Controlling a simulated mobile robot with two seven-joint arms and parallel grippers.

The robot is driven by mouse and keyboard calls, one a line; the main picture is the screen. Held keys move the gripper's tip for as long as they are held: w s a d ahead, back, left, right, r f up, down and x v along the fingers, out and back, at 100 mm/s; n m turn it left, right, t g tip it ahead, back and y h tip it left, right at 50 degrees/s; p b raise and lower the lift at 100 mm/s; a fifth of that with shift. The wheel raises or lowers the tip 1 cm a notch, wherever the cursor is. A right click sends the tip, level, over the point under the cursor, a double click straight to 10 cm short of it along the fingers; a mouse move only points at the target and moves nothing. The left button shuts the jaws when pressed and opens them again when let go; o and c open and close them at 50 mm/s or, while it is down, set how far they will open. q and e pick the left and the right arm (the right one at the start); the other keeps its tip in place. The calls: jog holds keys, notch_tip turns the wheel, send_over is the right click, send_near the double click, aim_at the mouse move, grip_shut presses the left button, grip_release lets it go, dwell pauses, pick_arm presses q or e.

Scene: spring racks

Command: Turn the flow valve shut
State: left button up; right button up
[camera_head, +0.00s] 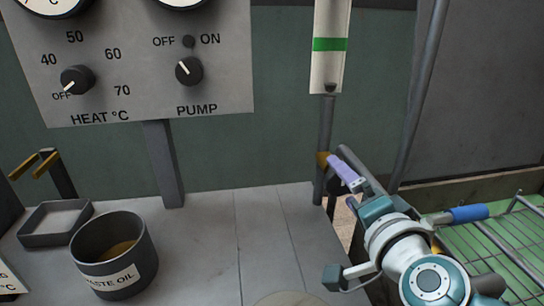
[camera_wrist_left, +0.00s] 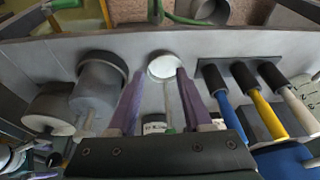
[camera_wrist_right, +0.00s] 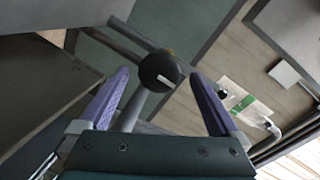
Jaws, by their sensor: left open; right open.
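The flow valve shows in the right wrist view as a round black knob (camera_wrist_right: 158,68) with a short white mark, on a grey pipe. My left gripper (camera_wrist_left: 160,74) is open and empty above a bench, outside the head view.
A panel with a heat knob (camera_head: 77,80) and a pump knob (camera_head: 189,71) stands at upper left. A waste oil pot (camera_head: 115,255) and small tray (camera_head: 55,222) are at lower left. A wire rack (camera_head: 500,250) is at right. The middle bench is largely clear.

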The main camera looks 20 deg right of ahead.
jog(key=v, duration=0.9)
jog(key=shift+s+p, duration=0.3)
jog(key=shift+p, duration=0.15)
jog(key=shift+a+r, duration=0.1)
jog(key=shift+r, duration=0.05)
